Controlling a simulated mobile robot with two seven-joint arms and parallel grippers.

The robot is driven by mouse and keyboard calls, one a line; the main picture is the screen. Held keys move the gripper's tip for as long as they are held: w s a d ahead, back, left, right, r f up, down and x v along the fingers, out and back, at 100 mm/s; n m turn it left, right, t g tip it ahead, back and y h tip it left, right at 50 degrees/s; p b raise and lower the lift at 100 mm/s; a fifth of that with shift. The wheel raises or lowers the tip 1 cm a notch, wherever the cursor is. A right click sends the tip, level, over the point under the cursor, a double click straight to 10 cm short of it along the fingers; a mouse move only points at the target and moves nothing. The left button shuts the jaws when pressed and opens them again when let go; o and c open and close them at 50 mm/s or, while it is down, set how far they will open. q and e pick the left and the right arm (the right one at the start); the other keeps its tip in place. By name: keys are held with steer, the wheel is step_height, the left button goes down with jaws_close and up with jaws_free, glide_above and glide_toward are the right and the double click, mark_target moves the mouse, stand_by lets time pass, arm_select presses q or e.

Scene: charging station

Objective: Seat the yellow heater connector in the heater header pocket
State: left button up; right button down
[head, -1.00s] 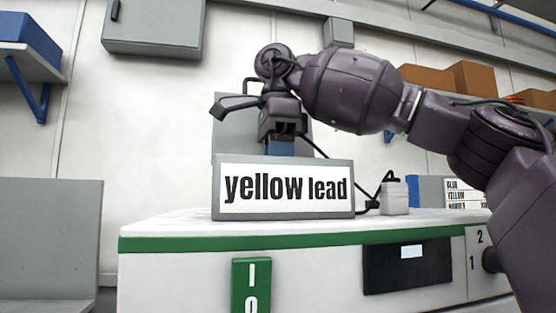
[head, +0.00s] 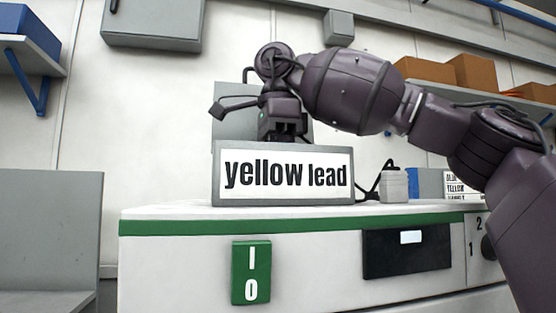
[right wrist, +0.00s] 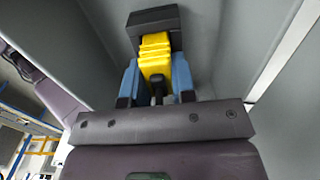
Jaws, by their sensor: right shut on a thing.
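The yellow heater connector (right wrist: 155,50) shows in the right wrist view, clamped between the two blue fingers of my right gripper (right wrist: 156,72). A dark lead end shows at its near side. Its far end meets the edge of a dark block (right wrist: 153,20), which may be the heater header; I cannot tell whether they touch or whether the connector is in a pocket. In the head view my right gripper (head: 282,125) points down behind a sign reading "yellow lead" (head: 284,173). The sign hides its fingertips, the connector and any pocket there. My left gripper is not in view.
The sign stands at the front of a white bench with a green band (head: 310,220). A grey block with a black cable (head: 394,185) sits right of it. Grey walls (right wrist: 225,50) flank the gripper in the wrist view. The bench top left of the sign looks clear.

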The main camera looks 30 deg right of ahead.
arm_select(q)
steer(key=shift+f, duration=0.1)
arm_select(e)
steer(key=shift+f, duration=0.2)
steer(key=c, duration=0.9)
jaws_free()
steer(key=shift+o, duration=0.2)
steer(key=shift+r, duration=0.35)
step_height(320, 180, up, 8)
steer(key=p, duration=0.4)
steer(key=shift+f, duration=0.2)
steer(key=shift+r, duration=1)
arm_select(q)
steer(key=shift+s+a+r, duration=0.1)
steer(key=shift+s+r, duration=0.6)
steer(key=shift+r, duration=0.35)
arm_select(e)
steer(key=shift+r, duration=0.3)
